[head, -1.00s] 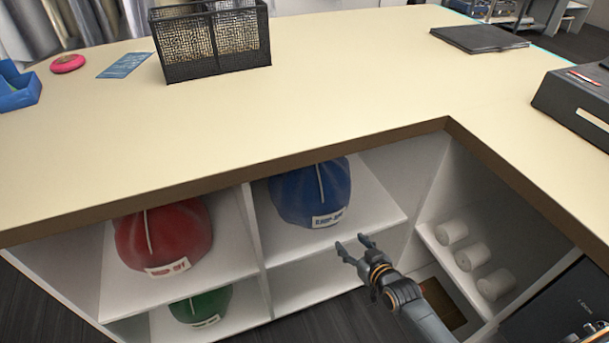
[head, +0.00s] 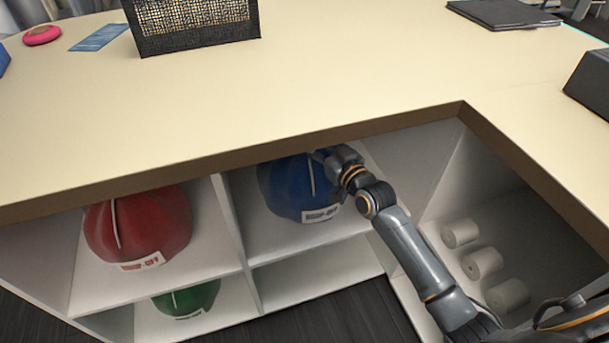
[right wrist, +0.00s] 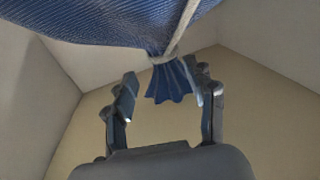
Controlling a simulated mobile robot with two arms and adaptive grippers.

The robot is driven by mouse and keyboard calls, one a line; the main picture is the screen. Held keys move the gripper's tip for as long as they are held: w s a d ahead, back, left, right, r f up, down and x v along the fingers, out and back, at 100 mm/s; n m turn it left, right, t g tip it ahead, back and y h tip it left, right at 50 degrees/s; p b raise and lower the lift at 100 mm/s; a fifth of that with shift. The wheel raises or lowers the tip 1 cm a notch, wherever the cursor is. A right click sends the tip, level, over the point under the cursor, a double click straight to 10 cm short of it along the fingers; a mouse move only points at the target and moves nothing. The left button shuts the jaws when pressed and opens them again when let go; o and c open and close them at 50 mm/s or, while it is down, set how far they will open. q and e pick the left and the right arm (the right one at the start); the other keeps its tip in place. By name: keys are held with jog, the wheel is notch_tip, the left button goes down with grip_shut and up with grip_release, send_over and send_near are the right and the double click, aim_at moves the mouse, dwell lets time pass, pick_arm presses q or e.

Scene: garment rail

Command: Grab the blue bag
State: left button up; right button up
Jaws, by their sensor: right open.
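The blue bag (head: 287,192) sits in the upper right compartment of the shelf unit, with a white label low on its front and a pale cord on it. In the right wrist view the bag (right wrist: 90,22) fills the top, its neck tied by the cord and ending in a gathered frill (right wrist: 172,84). My right gripper (head: 322,156) is at the top of the bag, under the counter edge. In the right wrist view its open fingers (right wrist: 165,80) stand on both sides of the frill. A gap shows on the left; on the right I cannot tell contact. My left gripper is not in view.
A red bag (head: 140,228) sits in the compartment to the left, and a green bag (head: 187,298) below it. The counter (head: 250,100) overhangs the compartments. A black mesh basket (head: 195,28) stands on the counter.

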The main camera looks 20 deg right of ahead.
jog(key=x, duration=0.4)
jog(key=shift+w+a+b, duration=0.15)
jog(key=shift+a+b, duration=0.2)
jog(key=shift+a, duration=0.1)
jog(key=shift+w, duration=0.4)
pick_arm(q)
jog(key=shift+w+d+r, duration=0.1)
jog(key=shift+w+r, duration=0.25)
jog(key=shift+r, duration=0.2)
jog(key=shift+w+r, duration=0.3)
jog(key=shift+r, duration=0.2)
pick_arm(e)
grip_shut()
jog(key=shift+r, duration=0.25)
